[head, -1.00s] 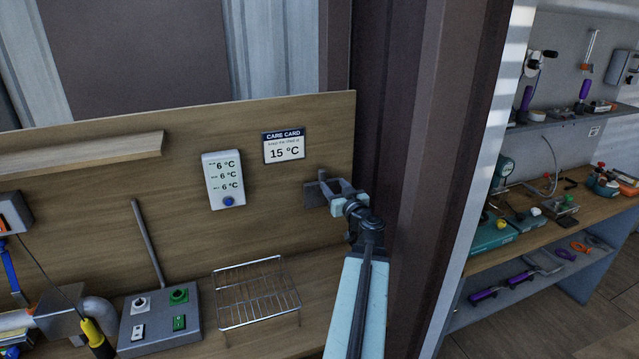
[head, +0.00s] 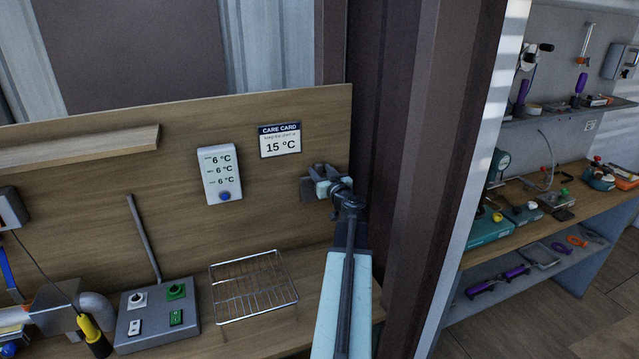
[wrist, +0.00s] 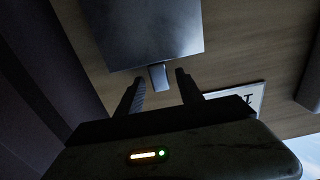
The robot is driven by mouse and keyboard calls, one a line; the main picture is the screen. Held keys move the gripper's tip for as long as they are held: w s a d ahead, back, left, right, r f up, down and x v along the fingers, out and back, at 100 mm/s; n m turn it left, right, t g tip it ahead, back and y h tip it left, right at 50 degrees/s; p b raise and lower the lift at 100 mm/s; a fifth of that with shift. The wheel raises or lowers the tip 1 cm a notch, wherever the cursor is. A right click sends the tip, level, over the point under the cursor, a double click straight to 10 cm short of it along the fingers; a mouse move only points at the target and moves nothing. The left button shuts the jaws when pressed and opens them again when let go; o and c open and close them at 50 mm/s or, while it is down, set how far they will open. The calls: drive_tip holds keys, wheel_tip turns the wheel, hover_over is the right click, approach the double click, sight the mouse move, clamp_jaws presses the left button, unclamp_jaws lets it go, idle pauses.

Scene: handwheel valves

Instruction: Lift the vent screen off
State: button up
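A small flat grey plate (head: 308,192), which appears to be the vent screen, is on the wooden back board below the care card, partly hidden by my gripper. In the wrist view the grey plate (wrist: 145,35) is large, with a short tab (wrist: 158,77) sticking out from its edge. My gripper (head: 322,171) is right in front of the plate. In the wrist view my gripper (wrist: 158,80) has its two dark fingers apart, one on each side of the tab. A gap shows between tab and fingers.
A care card (head: 280,141) reading 15 °C and a white display (head: 222,175) reading 6 °C hang left of the plate. A wire rack (head: 253,287) and a grey switch box (head: 156,318) stand on the bench. A brown upright (head: 445,150) is close on the right.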

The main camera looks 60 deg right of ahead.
clamp_jaws()
idle(1.2)
